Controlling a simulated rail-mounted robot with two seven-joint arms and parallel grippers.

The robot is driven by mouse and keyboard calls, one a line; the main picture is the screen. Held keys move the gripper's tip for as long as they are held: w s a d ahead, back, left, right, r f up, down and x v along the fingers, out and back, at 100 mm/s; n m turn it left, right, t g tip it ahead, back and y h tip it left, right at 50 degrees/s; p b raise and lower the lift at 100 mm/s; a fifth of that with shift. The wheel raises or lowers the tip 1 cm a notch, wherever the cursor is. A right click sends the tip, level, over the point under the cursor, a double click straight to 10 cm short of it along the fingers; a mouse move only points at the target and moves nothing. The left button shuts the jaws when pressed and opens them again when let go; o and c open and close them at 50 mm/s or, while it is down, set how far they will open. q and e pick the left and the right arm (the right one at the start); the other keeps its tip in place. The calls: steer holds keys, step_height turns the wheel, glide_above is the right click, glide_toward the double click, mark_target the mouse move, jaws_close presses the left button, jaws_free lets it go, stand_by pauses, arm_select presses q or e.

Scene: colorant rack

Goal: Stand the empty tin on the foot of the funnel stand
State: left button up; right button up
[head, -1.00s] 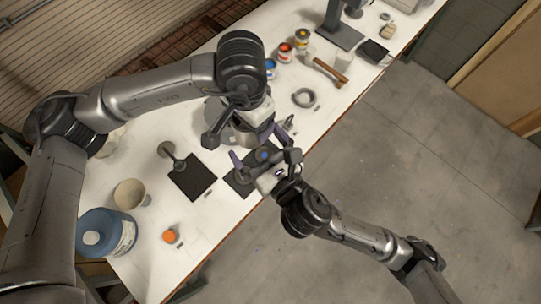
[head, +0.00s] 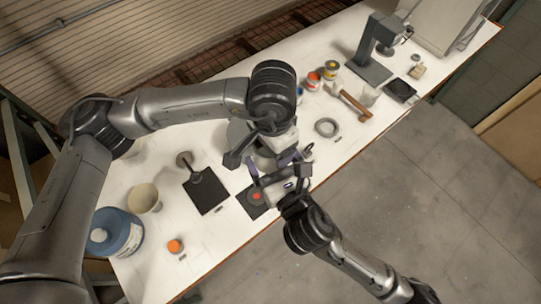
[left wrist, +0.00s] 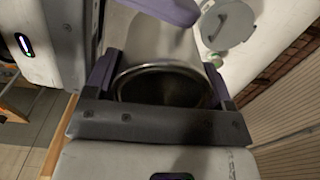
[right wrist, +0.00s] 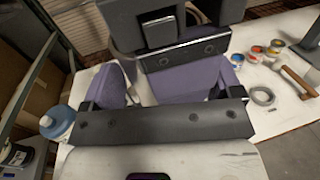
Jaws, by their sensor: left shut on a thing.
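The empty tin shows in the left wrist view as a round metal rim with a dark hollow inside (left wrist: 162,88). My left gripper (head: 284,150) is shut on it, a purple finger on either side. In the head view the grippers mostly hide the tin. My right gripper (head: 272,184) is close in front of the left one, and its purple fingers (right wrist: 158,84) look spread. A black square plate with a thin post and round grey top (head: 208,196) stands left of the grippers; it looks like the funnel stand.
A second dark plate with an orange-red round spot (head: 256,196) lies by my right gripper. A cream cup (head: 144,198), a blue jug (head: 115,236) and an orange-topped pot (head: 175,246) stand left. Paint tins (head: 314,80), a ring (head: 326,128) and a tall dark stand (head: 372,62) are right.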

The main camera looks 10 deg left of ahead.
steer(key=shift+s+a+y, duration=0.25)
steer(key=shift+s+y, duration=0.05)
steer(key=c, duration=0.3)
steer(key=shift+r, duration=0.1)
steer(key=shift+o, duration=0.4)
steer(key=shift+s, duration=0.1)
steer(key=o, duration=0.7)
